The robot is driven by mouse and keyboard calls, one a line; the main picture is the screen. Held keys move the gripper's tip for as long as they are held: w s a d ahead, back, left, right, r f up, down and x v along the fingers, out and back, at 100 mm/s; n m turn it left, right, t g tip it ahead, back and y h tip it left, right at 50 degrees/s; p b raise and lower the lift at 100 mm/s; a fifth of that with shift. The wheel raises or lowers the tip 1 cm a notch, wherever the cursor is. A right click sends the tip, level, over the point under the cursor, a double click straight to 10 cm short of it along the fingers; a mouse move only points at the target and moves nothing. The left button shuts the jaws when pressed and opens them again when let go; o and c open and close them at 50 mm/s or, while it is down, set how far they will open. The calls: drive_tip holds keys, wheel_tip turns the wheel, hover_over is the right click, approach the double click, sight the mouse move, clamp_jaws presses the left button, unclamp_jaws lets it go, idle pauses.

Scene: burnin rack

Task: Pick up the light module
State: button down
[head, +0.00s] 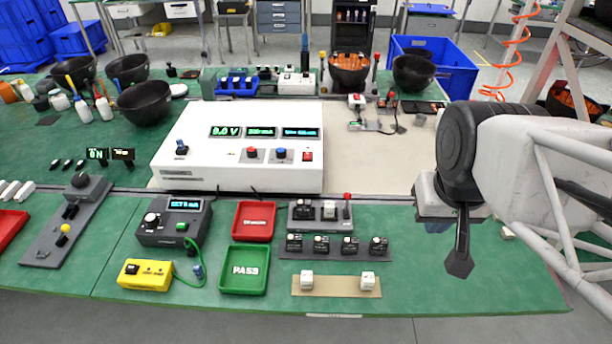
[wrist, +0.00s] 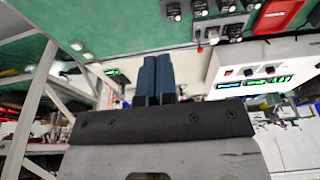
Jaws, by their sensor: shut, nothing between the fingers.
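Two small light modules, white blocks, stand apart on a tan strip (head: 336,293) near the front edge of the green bench. One is the left light module (head: 307,280), the other the right light module (head: 368,279). My gripper (head: 460,264) hangs above the bench to the right of them, pointing down, shut and empty. In the wrist view its two blue-grey fingers (wrist: 156,80) are together with nothing between them. I cannot identify the light modules surely in the wrist view.
Behind the strip, a dark rack (head: 335,252) holds several darker modules. A green PASS tray (head: 244,270) and a red tray (head: 254,221) lie to the left. A white instrument box (head: 240,165) stands behind. The mat between strip and gripper is clear.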

drive_tip(key=c, duration=1.8)
unclamp_jaws()
drive_tip(key=shift+c, duration=0.2)
drive_tip(key=o, duration=1.3)
drive_tip(key=w+a+f+n+t+y, duration=0.1)
drive_tip(key=w+a+f+t+y, duration=0.1)
drive_tip(key=w+a+f, duration=0.4)
drive_tip(key=w+a+f+t+y, duration=0.1)
drive_tip(key=w+a+f+t, duration=0.25)
drive_tip(key=w+a, duration=0.45)
drive_tip(key=w+a+f+t+h, duration=0.1)
drive_tip(key=a+f, duration=0.1)
drive_tip(key=f, duration=0.1)
drive_tip(key=w+a+f+t+h, duration=0.1)
drive_tip(key=a+f, duration=0.2)
drive_tip(key=f, duration=0.1)
drive_tip(key=w+a+f+t, duration=0.1)
drive_tip(key=a+f+t, duration=0.1)
drive_tip(key=f, duration=0.2)
drive_tip(key=shift+w+a+f+m+h, duration=0.1)
drive_tip(key=shift+a+m+h, duration=0.05)
drive_tip(key=shift+m+h, duration=0.25)
